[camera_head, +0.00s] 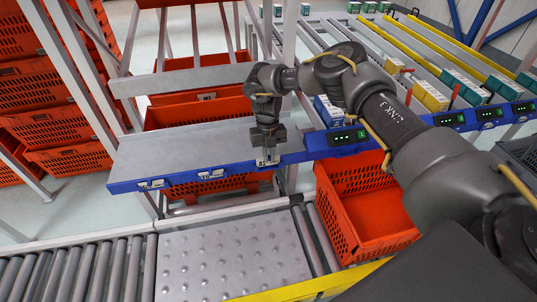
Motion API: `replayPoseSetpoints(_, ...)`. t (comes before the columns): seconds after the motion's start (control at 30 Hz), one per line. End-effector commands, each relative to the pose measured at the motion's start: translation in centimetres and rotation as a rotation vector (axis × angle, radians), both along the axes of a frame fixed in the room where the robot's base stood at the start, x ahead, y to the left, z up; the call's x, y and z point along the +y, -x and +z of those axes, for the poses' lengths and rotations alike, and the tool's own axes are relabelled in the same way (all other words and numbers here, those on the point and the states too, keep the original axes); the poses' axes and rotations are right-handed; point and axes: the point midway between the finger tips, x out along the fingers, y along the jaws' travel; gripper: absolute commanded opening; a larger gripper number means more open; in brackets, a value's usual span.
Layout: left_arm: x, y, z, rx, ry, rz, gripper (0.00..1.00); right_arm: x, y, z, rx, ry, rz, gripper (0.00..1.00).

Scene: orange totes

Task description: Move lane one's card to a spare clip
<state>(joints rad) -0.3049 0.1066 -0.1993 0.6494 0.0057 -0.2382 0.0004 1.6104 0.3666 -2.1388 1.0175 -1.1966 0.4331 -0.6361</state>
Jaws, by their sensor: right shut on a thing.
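My right gripper (267,153) reaches down from the right arm to the front of the blue rail (183,190). It is shut on a small white card (268,161), whose lettering is too small to read. The card is at the rail's front face; I cannot tell whether it touches a clip there. Farther left on the rail are a white clip (211,174) and another clip (151,184); I cannot tell whether either bears a card. My left gripper is not in view.
A grey shelf (180,150) lies behind the rail's left part. A dark display (347,137) sits on the rail to the right. An orange tote (350,205) stands below it. Lanes with boxes (430,95) run at the back right. A roller conveyor (80,270) crosses the front.

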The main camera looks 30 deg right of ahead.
Motion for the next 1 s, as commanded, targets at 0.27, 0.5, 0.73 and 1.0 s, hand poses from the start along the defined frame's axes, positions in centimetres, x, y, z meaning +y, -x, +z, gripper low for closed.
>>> replayPoseSetpoints(0.27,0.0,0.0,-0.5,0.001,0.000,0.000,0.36,0.0,0.0,-0.9,0.001,0.000,0.000,0.00)
replayPoseSetpoints(0.5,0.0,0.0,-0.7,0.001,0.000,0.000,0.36,0.0,0.0,-1.4,0.001,0.000,0.000,0.00)
replayPoseSetpoints(0.73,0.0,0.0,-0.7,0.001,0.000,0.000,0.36,0.0,0.0,-1.3,0.001,0.000,0.000,0.00)
replayPoseSetpoints(1.0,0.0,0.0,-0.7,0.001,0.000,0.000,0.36,0.0,0.0,-1.3,0.000,0.000,0.000,0.35)
